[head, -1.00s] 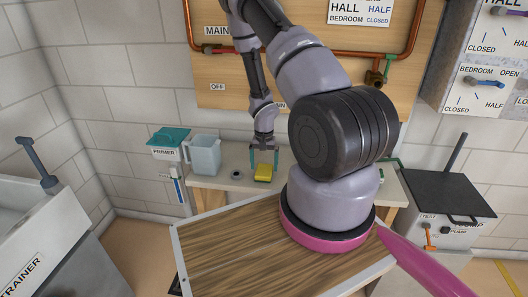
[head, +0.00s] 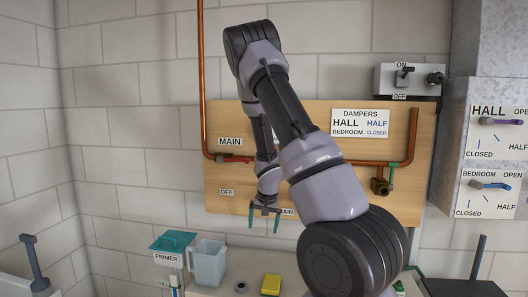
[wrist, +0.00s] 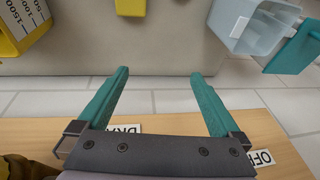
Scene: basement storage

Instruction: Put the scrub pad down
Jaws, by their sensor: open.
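The yellow scrub pad (head: 271,284) lies on the bench top, near the bottom of the head view. A yellow piece at the top edge of the wrist view (wrist: 131,7) looks like the same pad, cut off by the frame. My gripper (head: 264,224) is in front of the wall board, well above the pad and apart from it. In the wrist view its two teal fingers (wrist: 160,76) are spread wide with nothing between them.
A clear grey jug (head: 207,263) stands left of the pad, beside the teal-lidded PRIMER box (head: 172,243). A small dark ring (head: 240,287) lies between jug and pad. A yellow graduated container (wrist: 22,28) shows in the wrist view. Copper pipe (head: 290,162) crosses the board behind my gripper.

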